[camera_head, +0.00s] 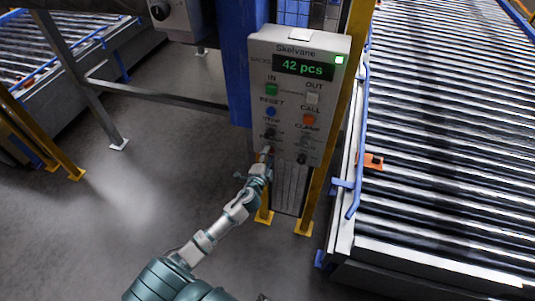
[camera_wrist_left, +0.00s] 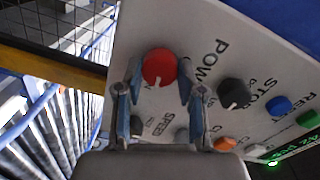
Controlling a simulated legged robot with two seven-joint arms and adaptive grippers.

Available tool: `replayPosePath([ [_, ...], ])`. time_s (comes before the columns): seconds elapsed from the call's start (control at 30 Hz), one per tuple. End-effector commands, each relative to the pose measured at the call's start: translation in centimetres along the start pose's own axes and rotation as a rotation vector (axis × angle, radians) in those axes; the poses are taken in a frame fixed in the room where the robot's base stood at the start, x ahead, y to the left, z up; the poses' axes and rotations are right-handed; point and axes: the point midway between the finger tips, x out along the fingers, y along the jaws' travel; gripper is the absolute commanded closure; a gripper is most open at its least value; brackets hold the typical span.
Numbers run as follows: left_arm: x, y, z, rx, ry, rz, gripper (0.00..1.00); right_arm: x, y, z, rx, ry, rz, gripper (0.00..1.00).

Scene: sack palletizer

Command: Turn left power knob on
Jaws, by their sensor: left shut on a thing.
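The left power knob (camera_wrist_left: 158,66) is a red round knob with a white pointer mark, beside "POWER" lettering in the left wrist view. My left gripper (camera_wrist_left: 160,88) has one finger on each side of it and is shut on it. In the head view my left gripper (camera_head: 266,155) reaches the lower left of the grey control panel (camera_head: 325,130) and hides most of that knob. My right gripper is not in view.
A black knob (camera_wrist_left: 234,93) sits beside the red one; blue and green buttons follow. The panel's display (camera_head: 304,67) reads "42 pcs", with a green light (camera_head: 339,59). A yellow post (camera_head: 340,100) and roller conveyor (camera_head: 450,150) stand right. Open floor lies left.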

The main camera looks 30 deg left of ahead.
Motion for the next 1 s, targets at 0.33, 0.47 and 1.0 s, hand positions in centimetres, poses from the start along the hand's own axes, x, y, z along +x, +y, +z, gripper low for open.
replayPosePath([
  [0.33, -0.04, 0.26, -0.02, 0.155, -0.007, 0.004, 0.96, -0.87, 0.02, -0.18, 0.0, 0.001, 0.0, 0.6],
  [0.47, -0.05, 0.31, -0.01, 0.178, -0.008, 0.004, 0.96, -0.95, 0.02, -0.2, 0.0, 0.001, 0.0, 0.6],
  [1.0, -0.07, 0.44, 0.02, 0.189, -0.008, 0.005, 0.44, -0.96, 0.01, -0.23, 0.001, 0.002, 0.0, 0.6],
])
